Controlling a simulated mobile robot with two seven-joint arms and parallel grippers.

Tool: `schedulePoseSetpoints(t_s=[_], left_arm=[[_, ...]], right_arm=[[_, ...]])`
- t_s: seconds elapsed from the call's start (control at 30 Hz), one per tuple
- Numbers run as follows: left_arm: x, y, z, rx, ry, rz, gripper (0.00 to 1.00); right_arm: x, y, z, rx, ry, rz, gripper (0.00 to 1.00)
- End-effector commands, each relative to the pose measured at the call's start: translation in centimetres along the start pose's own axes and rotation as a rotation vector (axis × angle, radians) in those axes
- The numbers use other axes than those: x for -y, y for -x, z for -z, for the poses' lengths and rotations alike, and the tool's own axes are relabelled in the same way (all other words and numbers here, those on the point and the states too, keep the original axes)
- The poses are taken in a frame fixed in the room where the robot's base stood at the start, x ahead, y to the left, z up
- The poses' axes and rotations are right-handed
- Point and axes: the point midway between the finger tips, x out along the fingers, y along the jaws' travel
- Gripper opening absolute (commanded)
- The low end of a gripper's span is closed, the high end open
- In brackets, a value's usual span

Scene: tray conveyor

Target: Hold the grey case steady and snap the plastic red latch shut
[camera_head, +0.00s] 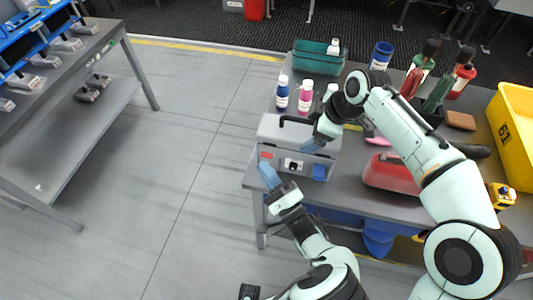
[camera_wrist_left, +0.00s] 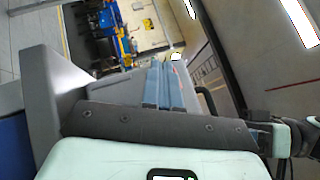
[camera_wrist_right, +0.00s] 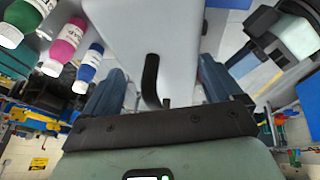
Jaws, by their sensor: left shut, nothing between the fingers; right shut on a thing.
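The grey case (camera_head: 269,130) stands on the grey table with its lid down and a black handle on top. The handle (camera_wrist_right: 151,80) also shows in the right wrist view. A small red latch (camera_head: 267,156) is at the left of the case front; whether it is up or down is too small to tell. A blue latch (camera_head: 319,171) is at the right. My right gripper (camera_head: 312,146) is shut on the case, its blue fingers either side of it in the right wrist view (camera_wrist_right: 160,90). My left gripper (camera_head: 265,168) is shut and empty, just below the red latch.
Blue and pink bottles (camera_head: 305,96) stand behind the case, with a green bin (camera_head: 312,62) further back. A red case (camera_head: 391,174) lies to the right. A yellow bin (camera_head: 515,130) is at the far right.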

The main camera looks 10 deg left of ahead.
Motion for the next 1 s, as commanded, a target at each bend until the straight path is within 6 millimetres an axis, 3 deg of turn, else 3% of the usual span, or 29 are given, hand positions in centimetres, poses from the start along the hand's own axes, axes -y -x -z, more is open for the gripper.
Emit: schedulePoseSetpoints(t_s=[1.0], left_arm=[[0.55, -0.88, 0.66, 0.001, 0.001, -0.001, 0.00]], right_arm=[[-0.04, -0.19, -0.21, 0.004, 0.000, 0.000, 0.07]])
